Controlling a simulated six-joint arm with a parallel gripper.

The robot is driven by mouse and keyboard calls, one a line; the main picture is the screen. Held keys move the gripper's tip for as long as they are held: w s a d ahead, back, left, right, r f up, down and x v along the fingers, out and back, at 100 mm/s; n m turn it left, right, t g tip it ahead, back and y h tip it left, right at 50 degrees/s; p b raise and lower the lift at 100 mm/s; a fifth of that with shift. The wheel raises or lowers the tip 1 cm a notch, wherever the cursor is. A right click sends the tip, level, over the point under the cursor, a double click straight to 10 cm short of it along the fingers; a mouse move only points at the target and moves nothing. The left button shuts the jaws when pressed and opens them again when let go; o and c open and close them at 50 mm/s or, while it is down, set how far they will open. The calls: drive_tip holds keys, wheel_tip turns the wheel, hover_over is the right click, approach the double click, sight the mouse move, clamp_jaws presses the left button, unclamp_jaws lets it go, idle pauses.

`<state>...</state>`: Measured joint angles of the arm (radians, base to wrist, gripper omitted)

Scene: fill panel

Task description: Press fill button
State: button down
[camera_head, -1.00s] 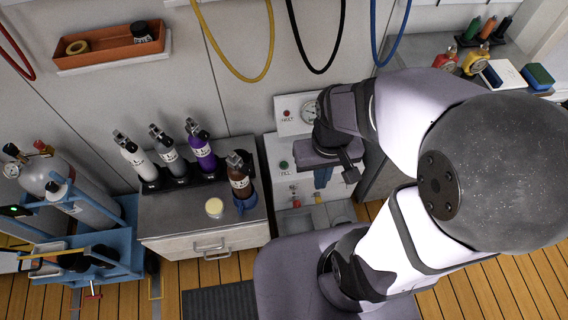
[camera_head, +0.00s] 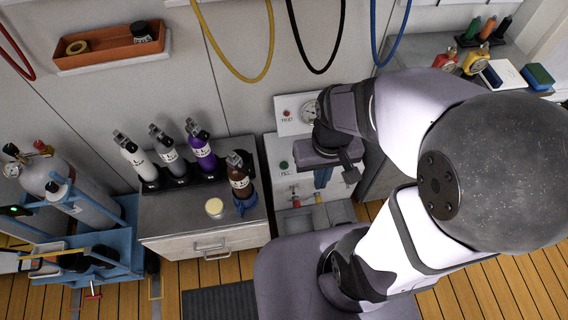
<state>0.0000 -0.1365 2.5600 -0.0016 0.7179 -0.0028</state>
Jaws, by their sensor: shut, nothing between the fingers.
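The fill button is a small green button (camera_head: 284,165) on the pale front panel, with a small label under it that seems to read FILL. My gripper (camera_head: 322,179) is in front of the panel, to the right of the green button and slightly lower. The gap between them shows, and they look apart in the picture. The blue fingertips look shut and empty. Part of the panel behind my gripper and wrist is hidden.
A red button (camera_head: 286,113) and a round gauge (camera_head: 309,112) sit above on the upper panel. Small valve handles (camera_head: 295,198) are below the green button.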

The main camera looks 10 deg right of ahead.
drive_tip(key=shift+f, duration=0.1)
idle(0.7)
drive_tip(key=m+t+y+b, duration=0.65)
drive_tip(key=m+b, duration=1.25)
drive_tip(key=b, duration=1.3)
hover_over(287, 165)
wheel_tip(287, 165, down, 35)
drive_tip(key=shift+a, duration=0.1)
drive_tip(key=shift+f, duration=0.1)
wheel_tip(287, 165, down, 8)
drive_tip(key=b, duration=0.7)
drive_tip(key=shift+f, duration=0.25)
